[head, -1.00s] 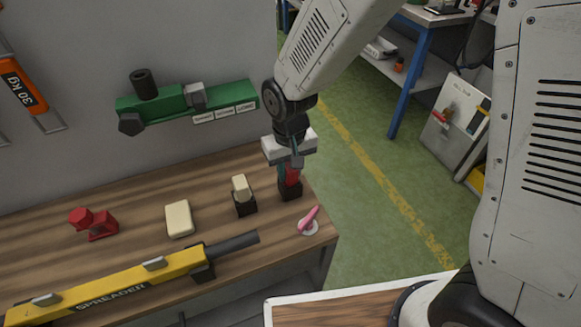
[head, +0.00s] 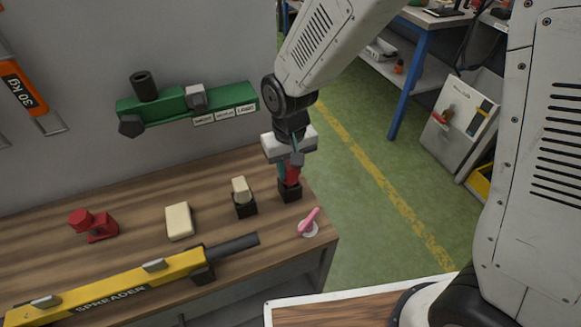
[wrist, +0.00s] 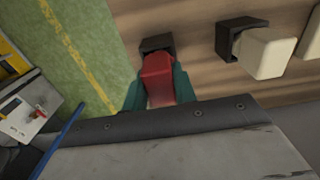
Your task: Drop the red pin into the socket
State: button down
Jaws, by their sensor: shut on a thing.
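The red pin (head: 292,174) is upright between the fingers of my gripper (head: 289,165), which is shut on it. The pin also shows in the wrist view (wrist: 160,80), between two teal fingers. The black socket (head: 290,191) stands on the bench near its right end, directly under the pin, and also shows in the wrist view (wrist: 155,45). The pin's lower end meets the socket's top edge in the head view. I cannot tell whether it is inside the opening or just above it.
A second black socket (head: 245,208) holding a cream block (head: 240,187) stands just left. A loose cream block (head: 179,221), red part (head: 93,225), yellow spreader bar (head: 120,289) and pink lever (head: 309,222) are on the bench (head: 140,200). A green fixture (head: 221,98) is on the wall.

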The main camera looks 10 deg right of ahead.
jog(key=shift+r, duration=3.1)
jog(key=shift+r, duration=2.5)
